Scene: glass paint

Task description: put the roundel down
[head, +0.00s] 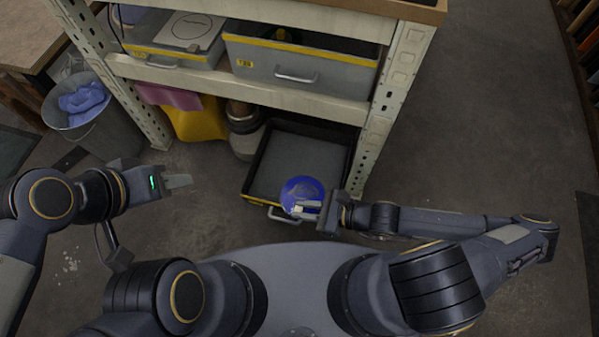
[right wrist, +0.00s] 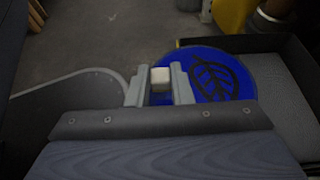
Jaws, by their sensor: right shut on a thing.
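The roundel is a blue disc (head: 302,191) with a dark leaf drawing on it. In the right wrist view the roundel (right wrist: 215,78) shows its leaf side, with a pale block (right wrist: 160,76) at its near edge between the fingers. My right gripper (head: 312,208) is shut on the roundel by this pale block. The roundel is over the front of an open grey drawer (head: 290,165) on the bottom shelf; I cannot tell whether it touches the drawer. My left gripper (head: 178,182) is empty at the left, away from the roundel, its fingers seen from the side.
A metal shelf (head: 240,90) stands over the drawer, with a post (head: 385,105) close on the right. Grey bins (head: 300,68) fill the shelf above. A yellow thing (head: 198,120) and a canister (head: 243,128) are left of the drawer. A bucket (head: 92,125) stands further left.

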